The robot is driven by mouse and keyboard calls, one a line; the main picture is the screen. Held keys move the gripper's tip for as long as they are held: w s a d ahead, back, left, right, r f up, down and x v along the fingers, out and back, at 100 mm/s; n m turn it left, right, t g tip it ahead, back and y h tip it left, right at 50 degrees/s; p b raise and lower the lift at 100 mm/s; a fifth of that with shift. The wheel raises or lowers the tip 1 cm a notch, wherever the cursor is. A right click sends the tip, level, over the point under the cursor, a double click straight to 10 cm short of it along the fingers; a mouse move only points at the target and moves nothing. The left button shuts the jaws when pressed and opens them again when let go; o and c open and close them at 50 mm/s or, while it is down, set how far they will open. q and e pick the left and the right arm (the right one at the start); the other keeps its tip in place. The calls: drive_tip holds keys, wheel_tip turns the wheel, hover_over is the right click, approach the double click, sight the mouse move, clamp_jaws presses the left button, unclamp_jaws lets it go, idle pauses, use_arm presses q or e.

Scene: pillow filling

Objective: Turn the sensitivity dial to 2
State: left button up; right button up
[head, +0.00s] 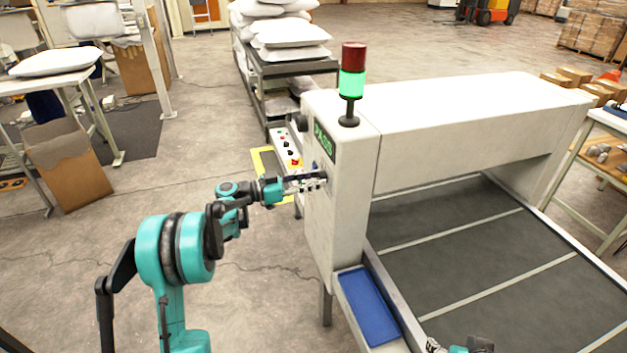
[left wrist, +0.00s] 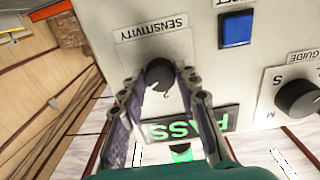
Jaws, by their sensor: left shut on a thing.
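The sensitivity dial (left wrist: 160,73) is a dark round knob under an upside-down "SENSITIVITY" label (left wrist: 153,29) in the left wrist view. My left gripper (left wrist: 160,82) has its two fingers on either side of the dial and is shut on it. A digit that looks like 2 shows beside the knob; the pointer's exact setting cannot be told. In the head view my left gripper (head: 318,181) is at the end panel of the white machine (head: 345,215), and it hides the dial. A bit of my right gripper (head: 470,344) seems to show at the bottom edge, mostly cut off.
A lit green "PASS" display (left wrist: 190,126) is close to the fingers. A blue button (left wrist: 237,29) and a guide knob (left wrist: 297,99) are on the same panel. A red and green signal lamp (head: 352,85) stands on top. A blue tray (head: 368,306) is at the machine's front.

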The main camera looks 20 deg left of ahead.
use_arm(q)
drive_tip(key=shift+n, duration=0.4)
drive_tip(key=n, duration=1.1)
drive_tip(key=shift+p, duration=0.3)
idle(0.4)
drive_tip(key=o, duration=1.2)
drive_tip(key=shift+c, duration=0.2)
